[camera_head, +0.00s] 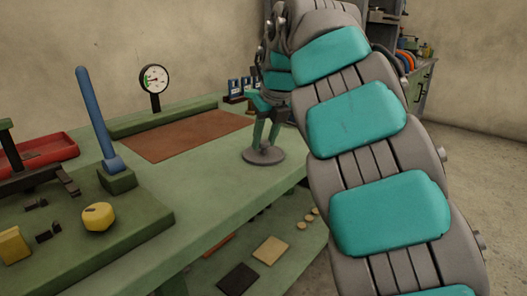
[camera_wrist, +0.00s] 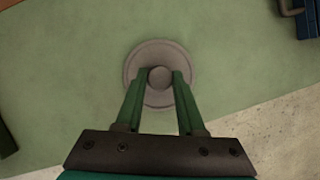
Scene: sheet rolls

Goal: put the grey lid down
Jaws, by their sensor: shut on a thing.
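The grey lid (camera_head: 264,155) is a round disc near the right edge of the green table (camera_head: 215,190). In the wrist view the lid (camera_wrist: 160,52) shows as a disc with a round knob (camera_wrist: 160,77) at its middle. My gripper (camera_head: 265,142) points down over the lid. In the wrist view its two green fingers (camera_wrist: 158,82) sit on either side of the knob, shut on it. The lid looks level and at or very close to the table top; I cannot tell whether it touches.
A brown mat (camera_head: 185,135) lies left of the lid. A gauge (camera_head: 154,80), a blue lever (camera_head: 97,115) and a red tray (camera_head: 40,150) stand farther left. A lower shelf (camera_head: 270,225) holds flat pieces. The table's edge runs close to the lid.

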